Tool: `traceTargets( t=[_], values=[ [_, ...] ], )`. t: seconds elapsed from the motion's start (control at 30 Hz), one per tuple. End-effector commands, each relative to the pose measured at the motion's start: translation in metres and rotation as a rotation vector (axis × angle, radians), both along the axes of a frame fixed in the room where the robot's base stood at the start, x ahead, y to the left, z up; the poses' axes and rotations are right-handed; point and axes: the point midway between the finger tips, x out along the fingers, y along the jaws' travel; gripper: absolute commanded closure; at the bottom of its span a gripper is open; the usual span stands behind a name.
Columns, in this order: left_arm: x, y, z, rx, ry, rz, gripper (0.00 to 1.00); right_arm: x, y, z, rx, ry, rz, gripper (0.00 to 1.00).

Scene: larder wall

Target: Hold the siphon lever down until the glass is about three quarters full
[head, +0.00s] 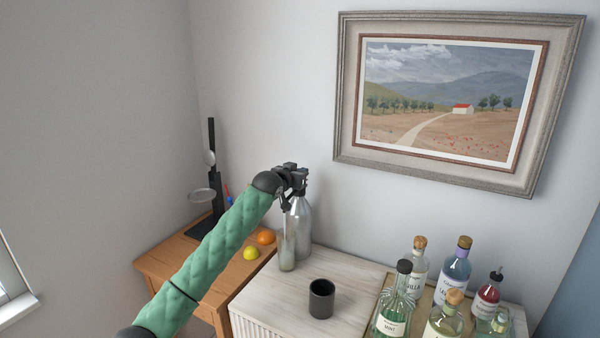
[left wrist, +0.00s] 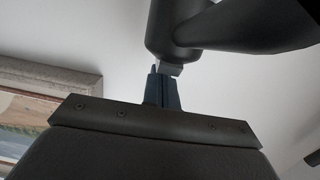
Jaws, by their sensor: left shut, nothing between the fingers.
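The siphon (head: 303,228) is a silver bottle with a dark head, standing upright at the back of the pale cabinet. A tall clear glass (head: 287,252) stands in front of it, under the head; its fill level is too small to tell. My left gripper (head: 289,181) is at the siphon's head and hides part of it. In the left wrist view my left fingers (left wrist: 162,90) are shut and empty. Their tips are at a small grey lever (left wrist: 170,69) on the dark siphon head (left wrist: 175,35); I cannot tell how far it is down. My right gripper is not in view.
A black cup (head: 321,299) stands in front of the glass. Several bottles stand on a tray (head: 378,294) at the right. A wooden table (head: 165,262) at the left holds a lemon (head: 251,253), an orange (head: 266,236) and a black stand (head: 212,180). A framed painting (head: 450,97) hangs above.

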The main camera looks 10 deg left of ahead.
Motion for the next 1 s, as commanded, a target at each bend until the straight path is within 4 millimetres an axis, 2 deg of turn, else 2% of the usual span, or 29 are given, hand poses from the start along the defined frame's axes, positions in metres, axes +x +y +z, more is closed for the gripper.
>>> traceTargets(
  t=[0.57,1.0],
  values=[
    [-0.0001,-0.0002,-0.0007,0.0,0.001,0.0,1.0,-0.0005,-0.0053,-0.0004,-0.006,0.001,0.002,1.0],
    [0.0,-0.0001,-0.0007,0.0,0.001,0.0,1.0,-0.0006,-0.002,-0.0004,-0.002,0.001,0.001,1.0]
  ],
)
